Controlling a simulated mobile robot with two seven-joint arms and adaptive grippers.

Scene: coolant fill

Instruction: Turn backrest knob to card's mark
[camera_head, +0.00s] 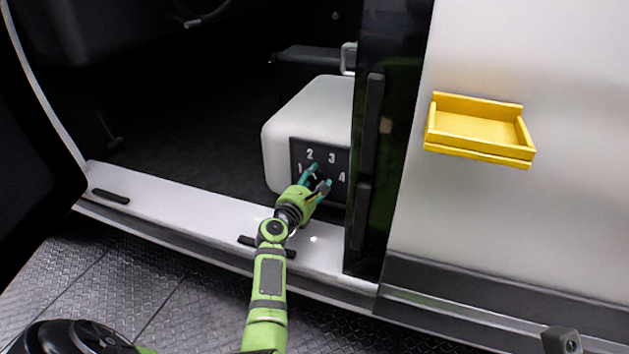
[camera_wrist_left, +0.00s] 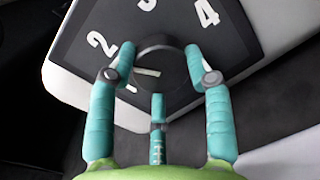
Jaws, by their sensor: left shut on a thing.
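The backrest knob (camera_wrist_left: 157,68) is dark and round with a white pointer line. It sits on a dark panel (camera_wrist_left: 75,62) marked 1, 2, 3 and 4. This panel (camera_head: 298,150) is on the side of the white seat part (camera_head: 310,110) in the head view. My left gripper (camera_head: 317,178) is at the panel, its teal fingers on either side of the knob. In the left wrist view my gripper (camera_wrist_left: 157,64) is shut on the knob. The pointer line lies roughly level there, its exact number hard to tell. No card shows. My right gripper is not in view.
A yellow open tray (camera_head: 478,124) is fixed to the pale body panel (camera_head: 540,60) at right; it looks empty. A dark door pillar (camera_head: 375,150) stands just right of the seat. A white sill (camera_head: 190,212) runs below the opening.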

